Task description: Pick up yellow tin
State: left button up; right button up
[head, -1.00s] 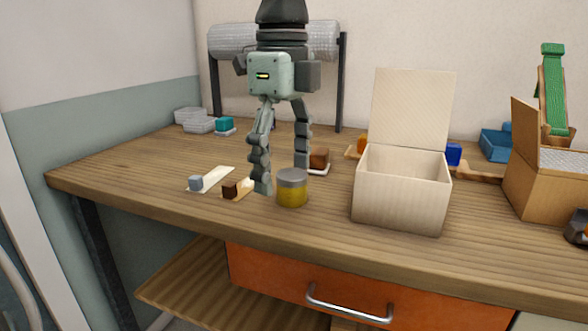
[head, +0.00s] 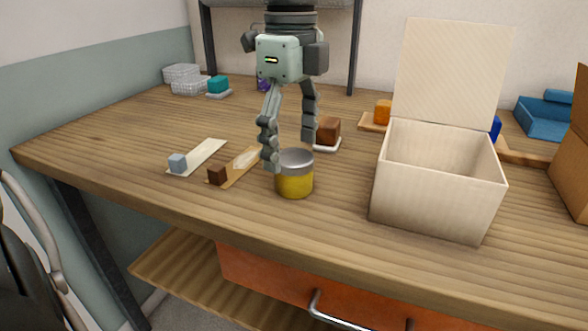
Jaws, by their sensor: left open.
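The yellow tin (head: 295,184) stands upright on the wooden workbench, near its front edge, with a grey upper band and top. My left gripper (head: 290,152) hangs pointing down just over and behind the tin, its fingers spread and empty. Its left fingertip is at the tin's upper left side in the picture; its right fingertip ends above the tin's far right rim. I cannot tell whether either finger touches the tin. My right gripper is not in view.
An open cream box (head: 434,207) with its lid up stands right of the tin. A brown block (head: 217,174) and a grey-blue block (head: 178,162) on flat strips lie to the left. Another brown block (head: 328,130) sits behind the tin. The bench front (head: 150,205) is clear.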

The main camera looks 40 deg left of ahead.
pick_arm(q)
jog(key=shift+f, duration=1.5)
jog(key=shift+c, duration=0.5)
jog(key=c, duration=1.2)
